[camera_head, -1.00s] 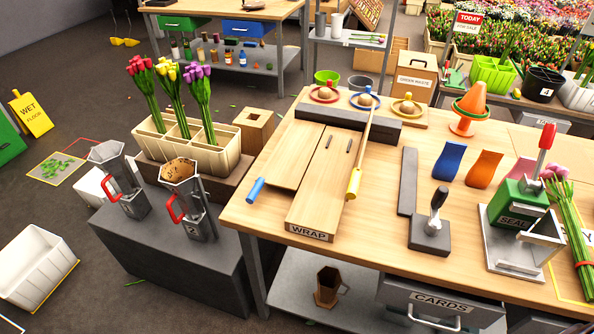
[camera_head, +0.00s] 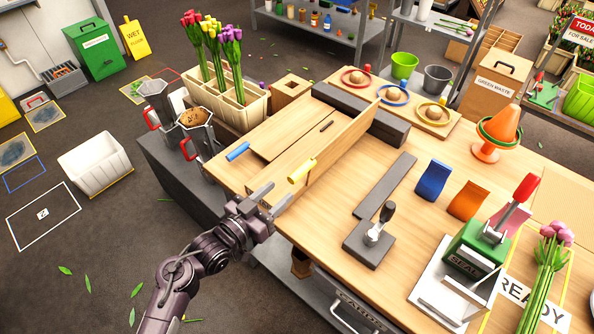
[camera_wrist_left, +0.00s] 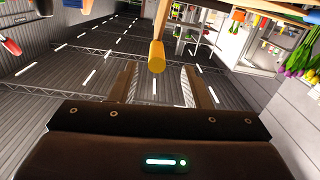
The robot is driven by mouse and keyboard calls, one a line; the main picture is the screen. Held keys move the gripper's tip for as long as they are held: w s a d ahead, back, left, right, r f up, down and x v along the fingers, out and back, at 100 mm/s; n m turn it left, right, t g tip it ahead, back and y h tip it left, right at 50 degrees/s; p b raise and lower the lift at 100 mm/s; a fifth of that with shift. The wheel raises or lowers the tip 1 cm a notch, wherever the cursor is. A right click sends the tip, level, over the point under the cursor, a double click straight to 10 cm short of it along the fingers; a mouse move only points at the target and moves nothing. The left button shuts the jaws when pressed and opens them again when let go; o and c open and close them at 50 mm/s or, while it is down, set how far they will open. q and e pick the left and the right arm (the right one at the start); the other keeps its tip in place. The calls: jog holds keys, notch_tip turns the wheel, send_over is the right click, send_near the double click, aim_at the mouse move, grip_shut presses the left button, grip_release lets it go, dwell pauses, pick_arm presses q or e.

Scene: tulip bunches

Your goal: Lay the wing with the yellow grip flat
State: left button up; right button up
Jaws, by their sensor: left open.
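The wrap board (camera_head: 281,137) lies on the wooden table. Its wing with the yellow grip (camera_head: 335,152) stands up on its long edge on the board's right side. The yellow grip (camera_head: 301,171) sticks out at the wing's near end. The other wing, with the blue grip (camera_head: 238,151), lies flat on the left. My left gripper (camera_head: 279,195) is open and empty, just short of the yellow grip. In the left wrist view the yellow grip (camera_wrist_left: 157,56) shows between and beyond the open fingers (camera_wrist_left: 158,85). My right gripper is out of view.
A dark bar (camera_head: 362,112) lies behind the board. A grey strip (camera_head: 385,186) and a black-handled stamp (camera_head: 370,243) are to the right. The tulip crate (camera_head: 237,112) and metal pitchers (camera_head: 197,137) stand left. The table strip right of the wing is mostly clear.

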aim_at(287, 183)
pick_arm(q)
jog(key=shift+w+d+r+h, duration=0.1)
jog(key=shift+w+r+h, duration=0.05)
jog(key=shift+r+h, duration=0.2)
jog(key=p+x, duration=0.1)
jog(key=x, duration=0.5)
jog(key=shift+w+d+r, duration=0.1)
jog(key=shift+d, duration=0.05)
jog(key=shift+w+d+p, duration=0.35)
jog(key=shift+w, duration=0.15)
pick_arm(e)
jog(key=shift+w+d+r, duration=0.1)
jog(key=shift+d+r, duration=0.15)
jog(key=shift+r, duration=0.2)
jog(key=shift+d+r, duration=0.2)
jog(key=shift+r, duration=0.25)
pick_arm(q)
jog(key=c, duration=0.6)
grip_shut()
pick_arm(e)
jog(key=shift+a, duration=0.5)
